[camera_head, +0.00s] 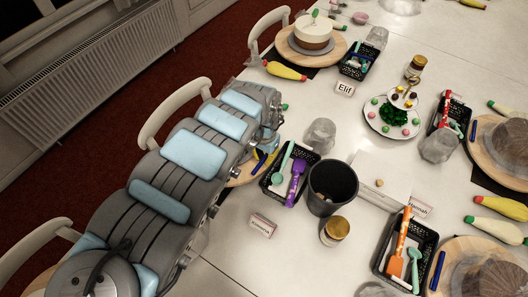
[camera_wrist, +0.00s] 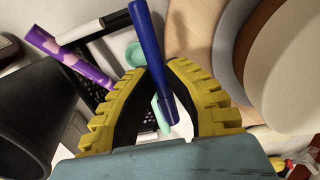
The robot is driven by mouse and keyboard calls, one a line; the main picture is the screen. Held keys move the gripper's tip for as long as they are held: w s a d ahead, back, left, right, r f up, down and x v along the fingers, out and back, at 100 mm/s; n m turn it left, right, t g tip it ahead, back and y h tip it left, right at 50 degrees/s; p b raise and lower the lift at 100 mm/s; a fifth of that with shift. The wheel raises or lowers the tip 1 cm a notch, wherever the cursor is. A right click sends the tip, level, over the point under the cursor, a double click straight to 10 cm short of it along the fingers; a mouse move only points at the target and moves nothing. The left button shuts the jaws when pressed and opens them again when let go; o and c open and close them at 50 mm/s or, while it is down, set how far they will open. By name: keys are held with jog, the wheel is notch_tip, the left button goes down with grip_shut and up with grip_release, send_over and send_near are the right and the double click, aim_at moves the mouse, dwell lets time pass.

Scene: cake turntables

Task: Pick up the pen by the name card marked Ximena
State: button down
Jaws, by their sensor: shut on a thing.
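The blue pen (camera_wrist: 148,45) stands out large in the wrist view, between the yellow-edged fingers of my gripper (camera_wrist: 163,72), which is shut on it. In the head view the pen (camera_head: 260,164) shows as a short blue bar at my gripper (camera_head: 267,158), left of a black basket. Whether the pen touches the table cannot be told. The name card (camera_head: 263,225) stands on the table in front of the basket; its small print seems to read Ximena. My arm hides most of the turntable beside the pen.
The black basket (camera_head: 268,183) holds a purple tool (camera_head: 296,182) and a teal spoon. A black cup (camera_head: 331,187) stands right of it, with a clear tumbler (camera_head: 320,135) behind. In the wrist view a round cake (camera_wrist: 290,65) is close on the right.

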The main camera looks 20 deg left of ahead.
jog(key=shift+s+d+r+p, duration=0.1)
jog(key=shift+s+r+p, duration=0.25)
jog(key=shift+p, duration=0.25)
jog(key=s+r+p, duration=0.1)
jog(key=p, duration=0.1)
jog(key=shift+p, duration=0.35)
jog(key=s+d+r+p, duration=0.1)
jog(key=s+r+p, duration=0.1)
jog(key=s+p, duration=0.4)
jog(key=p, duration=0.5)
jog(key=shift+s+d+r, duration=0.2)
jog(key=shift+d, duration=0.05)
